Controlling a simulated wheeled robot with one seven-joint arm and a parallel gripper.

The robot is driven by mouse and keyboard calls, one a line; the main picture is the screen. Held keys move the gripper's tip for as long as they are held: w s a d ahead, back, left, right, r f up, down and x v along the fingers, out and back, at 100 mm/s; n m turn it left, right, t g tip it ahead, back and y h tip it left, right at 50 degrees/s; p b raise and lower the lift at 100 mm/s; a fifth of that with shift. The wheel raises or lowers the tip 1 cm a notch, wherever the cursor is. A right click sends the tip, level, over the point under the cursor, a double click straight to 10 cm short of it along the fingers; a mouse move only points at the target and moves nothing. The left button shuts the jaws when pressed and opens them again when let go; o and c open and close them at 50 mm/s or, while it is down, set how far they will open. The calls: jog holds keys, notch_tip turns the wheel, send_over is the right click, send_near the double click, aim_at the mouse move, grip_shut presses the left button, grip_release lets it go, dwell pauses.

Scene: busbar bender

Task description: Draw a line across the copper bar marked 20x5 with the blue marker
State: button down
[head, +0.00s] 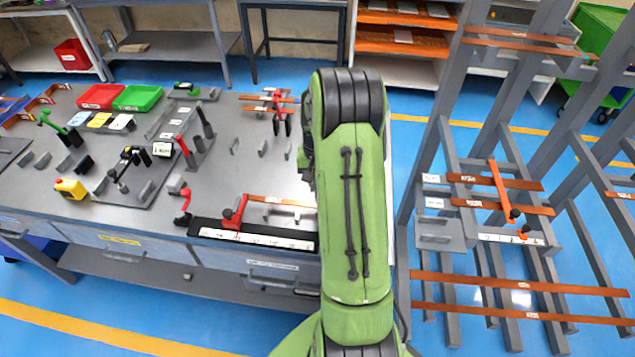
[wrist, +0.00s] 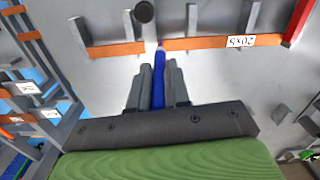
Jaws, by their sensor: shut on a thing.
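In the wrist view my gripper (wrist: 158,78) is shut on the blue marker (wrist: 158,88), which points away from the fingers. The marker's pale tip overlaps the near edge of the copper bar (wrist: 200,43); I cannot tell if it touches. The bar lies across the top of the wrist view, with a white 20x5 label (wrist: 240,41) appearing upside down to the right of the tip. My gripper is hidden there.
Grey upright posts (wrist: 192,20) stand along the bar, and a red part (wrist: 297,22) is at its right end. A red clamp (head: 236,215) and a ruler strip (head: 255,237) sit at the bench's front. A rack of bars (head: 490,240) stands at right.

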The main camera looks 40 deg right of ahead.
jog(key=shift+w+d, duration=0.35)
jog(key=shift+d, duration=0.05)
dwell(0.7)
notch_tip(320, 180, up, 7)
jog(key=p, duration=0.5)
dwell(0.4)
